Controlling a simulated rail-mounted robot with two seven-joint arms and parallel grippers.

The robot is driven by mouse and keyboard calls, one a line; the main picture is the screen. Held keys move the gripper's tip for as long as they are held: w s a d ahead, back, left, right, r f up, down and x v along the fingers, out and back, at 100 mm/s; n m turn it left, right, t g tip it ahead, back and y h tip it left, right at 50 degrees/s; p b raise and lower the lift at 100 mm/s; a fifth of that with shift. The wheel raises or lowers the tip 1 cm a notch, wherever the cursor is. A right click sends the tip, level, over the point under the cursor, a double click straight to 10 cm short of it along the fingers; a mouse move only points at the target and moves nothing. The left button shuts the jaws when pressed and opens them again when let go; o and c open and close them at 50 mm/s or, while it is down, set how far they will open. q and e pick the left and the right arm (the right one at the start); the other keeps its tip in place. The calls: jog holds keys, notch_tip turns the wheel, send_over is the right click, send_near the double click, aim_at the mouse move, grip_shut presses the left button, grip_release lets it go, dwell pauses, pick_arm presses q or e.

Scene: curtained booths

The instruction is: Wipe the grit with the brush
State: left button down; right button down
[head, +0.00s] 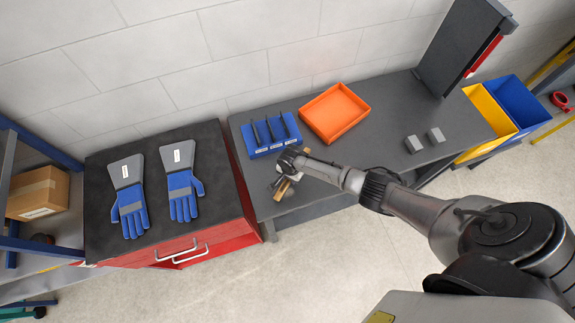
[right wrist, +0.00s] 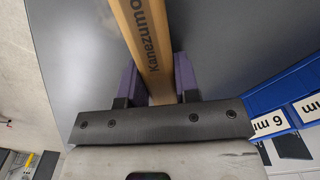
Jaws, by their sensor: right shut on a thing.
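The brush shows as a flat wooden handle with dark lettering (right wrist: 148,45) in the right wrist view. My right gripper (right wrist: 157,80) is shut on this handle, with a purple finger on each side. In the head view the right gripper (head: 279,186) is over the front left part of the grey workbench (head: 355,140), and a bit of the wooden brush (head: 283,191) shows at it. The brush head and its bristles cannot be made out. I cannot make out any grit; my arm and gripper cover part of the bench. My left gripper is not in view.
A blue rack (head: 270,152) with dark tools and an orange tray (head: 335,111) stand behind the gripper. Gloves (head: 128,196) lie on the red cabinet (head: 225,238) at left. Yellow and blue bins (head: 490,108) hang at the bench's right end.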

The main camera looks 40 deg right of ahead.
jog(key=shift+s+d+p, duration=0.35)
jog(key=shift+s+d, duration=0.05)
jog(key=shift+d, duration=0.4)
jog(key=shift+s+d+p, duration=0.3)
jog(key=shift+s+d, duration=0.1)
jog(key=shift+d, duration=0.4)
jog(key=shift+s+a+p, duration=0.3)
jog(key=shift+s+p, duration=0.15)
jog(key=shift+s, duration=0.05)
jog(key=shift+w+a+f, duration=0.15)
jog(key=shift+w+a, duration=0.2)
jog(key=shift+a, duration=0.45)
jog(key=shift+w+a+f, duration=0.1)
jog(key=shift+w+a, duration=0.2)
jog(key=shift+a, duration=0.5)
jog(key=shift+w+a, duration=0.25)
jog(key=shift+a, duration=0.4)
jog(key=shift+w+a, duration=0.25)
jog(key=shift+a, duration=0.35)
jog(key=shift+w+a, duration=0.25)
jog(key=shift+a, duration=0.4)
jog(key=shift+r, duration=0.1)
